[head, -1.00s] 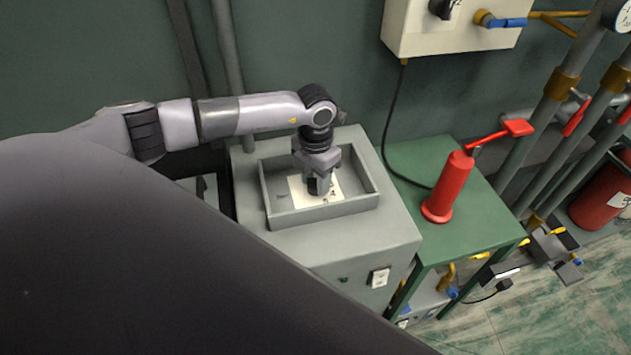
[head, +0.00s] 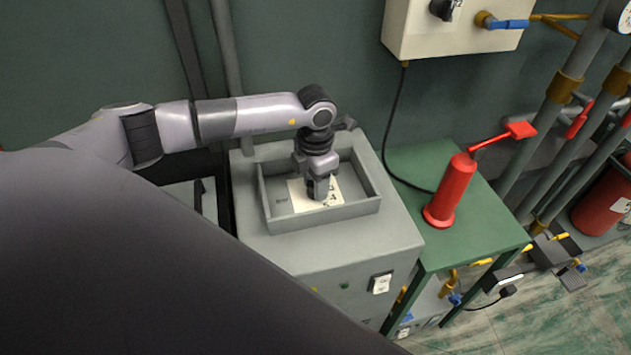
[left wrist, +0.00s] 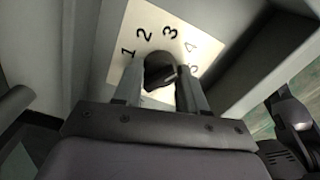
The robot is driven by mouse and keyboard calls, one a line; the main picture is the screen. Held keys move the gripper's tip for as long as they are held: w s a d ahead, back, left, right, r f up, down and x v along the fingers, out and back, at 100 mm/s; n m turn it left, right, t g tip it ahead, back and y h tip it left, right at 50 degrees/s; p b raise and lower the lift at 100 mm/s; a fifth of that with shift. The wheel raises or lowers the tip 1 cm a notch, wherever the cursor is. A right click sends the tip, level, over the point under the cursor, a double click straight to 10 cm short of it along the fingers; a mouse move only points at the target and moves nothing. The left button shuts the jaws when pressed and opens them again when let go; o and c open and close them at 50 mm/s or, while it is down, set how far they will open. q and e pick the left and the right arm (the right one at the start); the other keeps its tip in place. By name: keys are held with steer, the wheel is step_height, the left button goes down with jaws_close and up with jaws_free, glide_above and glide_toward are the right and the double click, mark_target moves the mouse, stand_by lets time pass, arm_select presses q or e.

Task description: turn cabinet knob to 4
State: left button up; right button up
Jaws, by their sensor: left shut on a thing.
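The cabinet (head: 375,255) is a grey box with a shallow recess on top. A pale dial plate (head: 298,196) lies in the recess. In the left wrist view the plate (left wrist: 150,35) carries the numbers 1 to 5 in an arc. The black knob (left wrist: 160,72) is at the plate's middle, between my left gripper's fingers. My left gripper (head: 318,194) points down into the recess and is shut on the knob. The gripper (left wrist: 160,90) hides part of the knob, so I cannot tell exactly which number it points to. My right gripper is not in view.
A red pump (head: 453,192) stands on a green table (head: 410,160) right of the cabinet. A cream wall box (head: 450,30) hangs above, with a black cable (head: 388,130) running down. Pipes (head: 560,95) and a red cylinder (head: 600,200) are at the far right. The recess walls stand close around the gripper.

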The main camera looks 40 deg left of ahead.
arm_select(q)
steer(key=o, duration=1)
steer(key=shift+o, duration=0.2)
steer(key=shift+r, duration=0.1)
step_height(320, 180, up, 7)
steer(key=shift+r+b, duration=0.1)
steer(key=shift+b, duration=0.2)
